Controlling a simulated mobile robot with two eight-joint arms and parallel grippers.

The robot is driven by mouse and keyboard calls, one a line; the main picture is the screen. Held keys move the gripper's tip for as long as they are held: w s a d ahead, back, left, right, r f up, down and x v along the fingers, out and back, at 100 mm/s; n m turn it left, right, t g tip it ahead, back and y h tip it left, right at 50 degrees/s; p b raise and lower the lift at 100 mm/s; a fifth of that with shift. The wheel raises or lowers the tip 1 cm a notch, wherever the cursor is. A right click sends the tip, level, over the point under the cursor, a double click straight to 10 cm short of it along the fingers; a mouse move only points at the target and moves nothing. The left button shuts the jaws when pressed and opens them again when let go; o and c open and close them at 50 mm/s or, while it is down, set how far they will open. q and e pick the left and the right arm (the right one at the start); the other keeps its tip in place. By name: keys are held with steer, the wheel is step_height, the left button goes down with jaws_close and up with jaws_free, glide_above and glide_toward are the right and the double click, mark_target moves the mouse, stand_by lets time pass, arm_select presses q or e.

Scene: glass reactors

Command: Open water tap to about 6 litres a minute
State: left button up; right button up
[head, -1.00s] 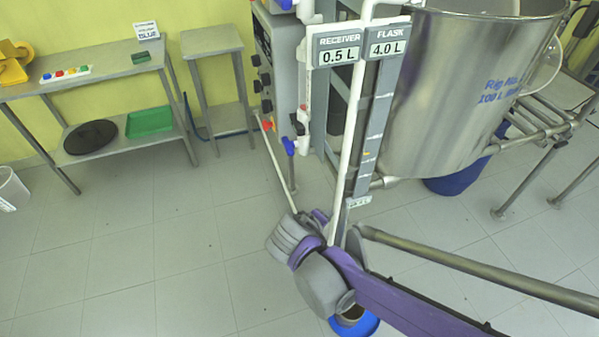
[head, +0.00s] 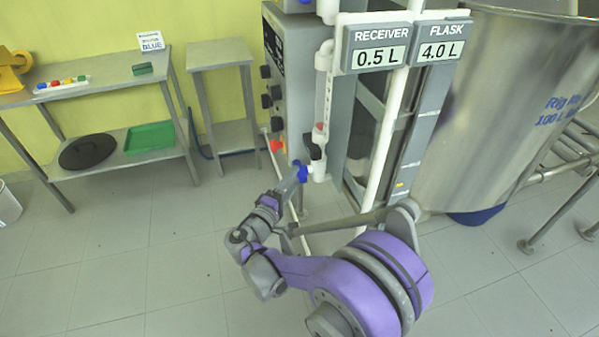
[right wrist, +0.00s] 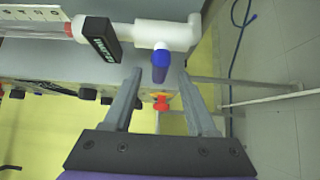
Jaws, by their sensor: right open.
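The water tap is a blue handle (head: 301,171) at the lower end of a white pipe fitting on the rig's left side. In the right wrist view the blue handle (right wrist: 160,62) hangs from the white elbow, beside a black label (right wrist: 96,38) whose text is hard to read. My right gripper (head: 291,181) is just below and left of the handle. In the wrist view the right gripper (right wrist: 160,80) is open, with the handle in line with the gap between its fingertips. I cannot tell whether they touch. My left gripper is out of view.
A clear flow tube (head: 323,100) with a red part stands above the tap. A red knob (head: 277,146) sits close to its left, on the grey panel. Receiver and flask displays (head: 376,53) read 0.5 L and 4.0 L. A steel vessel (head: 500,110) stands right.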

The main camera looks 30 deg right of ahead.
mark_target(297, 175)
steer(key=shift+x, duration=2.2)
steer(key=shift+c, duration=0.3)
jaws_close()
